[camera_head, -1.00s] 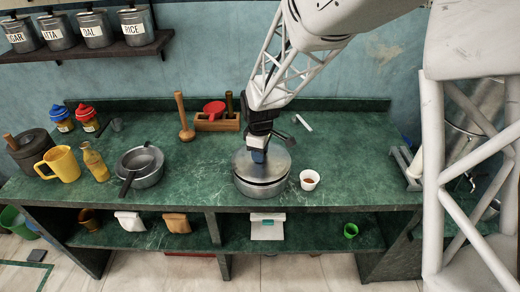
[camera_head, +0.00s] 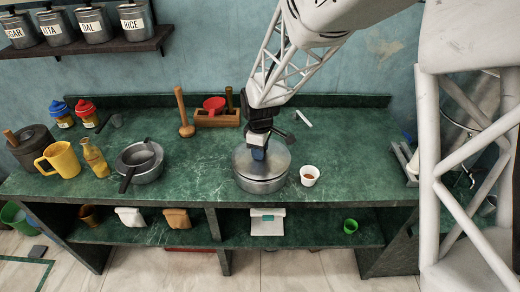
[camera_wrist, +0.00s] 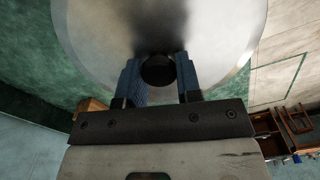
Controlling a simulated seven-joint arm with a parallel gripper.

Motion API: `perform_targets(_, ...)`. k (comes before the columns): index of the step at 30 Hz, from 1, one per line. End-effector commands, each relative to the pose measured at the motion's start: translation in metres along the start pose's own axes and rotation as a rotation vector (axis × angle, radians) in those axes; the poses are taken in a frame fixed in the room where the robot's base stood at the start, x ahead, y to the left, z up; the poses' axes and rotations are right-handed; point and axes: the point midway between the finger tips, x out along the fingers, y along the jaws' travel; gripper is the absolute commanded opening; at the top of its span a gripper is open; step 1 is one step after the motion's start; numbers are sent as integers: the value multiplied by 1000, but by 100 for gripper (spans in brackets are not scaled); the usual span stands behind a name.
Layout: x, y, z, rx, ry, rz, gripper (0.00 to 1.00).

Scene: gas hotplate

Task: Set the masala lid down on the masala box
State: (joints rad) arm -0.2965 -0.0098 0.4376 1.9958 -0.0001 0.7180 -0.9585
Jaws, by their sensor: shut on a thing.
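The masala lid (camera_head: 276,160) is a round, flat silver metal disc with a dark knob (camera_wrist: 158,70). It lies level over the masala box (camera_head: 264,187), a low round metal tin on the green counter. No clear gap shows between lid and box. My gripper (camera_head: 259,152) is directly above the lid's middle. In the wrist view its two blue fingers (camera_wrist: 158,82) are shut on the dark knob, and the lid (camera_wrist: 215,35) fills the upper part. The box is hidden under the lid in that view.
A small white cup (camera_head: 309,175) with reddish contents stands close to the right of the box. A metal pan (camera_head: 141,175) and yellow mug (camera_head: 58,161) are further left. A wooden rack (camera_head: 228,118) is at the back. The green counter (camera_head: 360,165) is clear on the right.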

Motion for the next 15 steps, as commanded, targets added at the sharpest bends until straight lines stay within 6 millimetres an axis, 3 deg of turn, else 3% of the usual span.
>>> perform_targets(15, 5, 0, 0, 0, 0, 0, 6)
